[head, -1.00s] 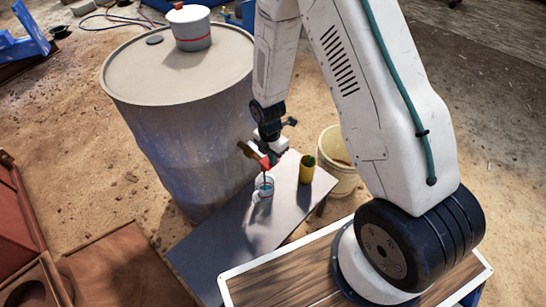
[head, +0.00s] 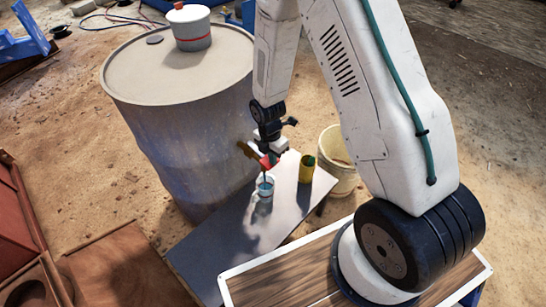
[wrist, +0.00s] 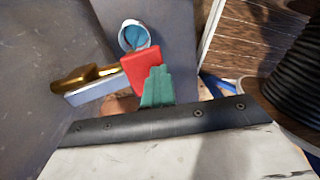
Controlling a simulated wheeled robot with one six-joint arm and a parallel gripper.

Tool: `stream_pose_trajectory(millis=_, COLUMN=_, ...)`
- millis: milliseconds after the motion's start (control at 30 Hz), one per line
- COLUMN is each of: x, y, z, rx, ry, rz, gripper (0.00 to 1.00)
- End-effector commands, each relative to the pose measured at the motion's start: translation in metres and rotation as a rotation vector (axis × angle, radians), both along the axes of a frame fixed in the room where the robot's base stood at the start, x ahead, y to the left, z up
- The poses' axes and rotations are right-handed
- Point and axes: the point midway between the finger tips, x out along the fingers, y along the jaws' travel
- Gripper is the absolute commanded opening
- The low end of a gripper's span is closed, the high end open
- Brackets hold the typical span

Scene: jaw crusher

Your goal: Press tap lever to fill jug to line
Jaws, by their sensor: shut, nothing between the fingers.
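The brass tap (wrist: 82,78) sticks out from the side of the large drum (head: 180,130). Its red lever (wrist: 141,66) also shows in the head view (head: 264,161). My gripper's teal fingers (wrist: 157,84) are shut, with nothing between them. They lie against or very close to the red lever; contact is not clear. The jug (head: 265,194) stands upright on the grey board below the tap. Blue liquid shows inside the jug in the wrist view (wrist: 133,36). A thin dark streak runs from the tap toward the jug. The jug's fill line cannot be made out.
A yellow cup (head: 306,170) stands on the board (head: 215,252) right of the jug, with a cream bucket (head: 340,178) behind it. A white pot with a red band (head: 190,32) sits on the drum. The board's near-left part is clear.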

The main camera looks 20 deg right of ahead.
Motion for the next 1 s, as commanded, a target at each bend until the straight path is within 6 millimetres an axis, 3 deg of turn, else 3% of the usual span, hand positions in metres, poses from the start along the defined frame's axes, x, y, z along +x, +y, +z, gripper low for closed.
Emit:
stream_pose_trajectory(millis=233, x=-0.005, y=0.0, z=0.009, rx=0.0, ry=0.006, rz=0.002, gripper=0.0)
stream_pose_trajectory(millis=700, x=-0.02, y=-0.006, z=0.103, rx=0.0, ry=-0.004, rz=0.004, gripper=0.0)
stream_pose_trajectory(millis=1000, x=-0.027, y=-0.009, z=0.134, rx=0.0, ry=-0.001, rz=0.006, gripper=0.0)
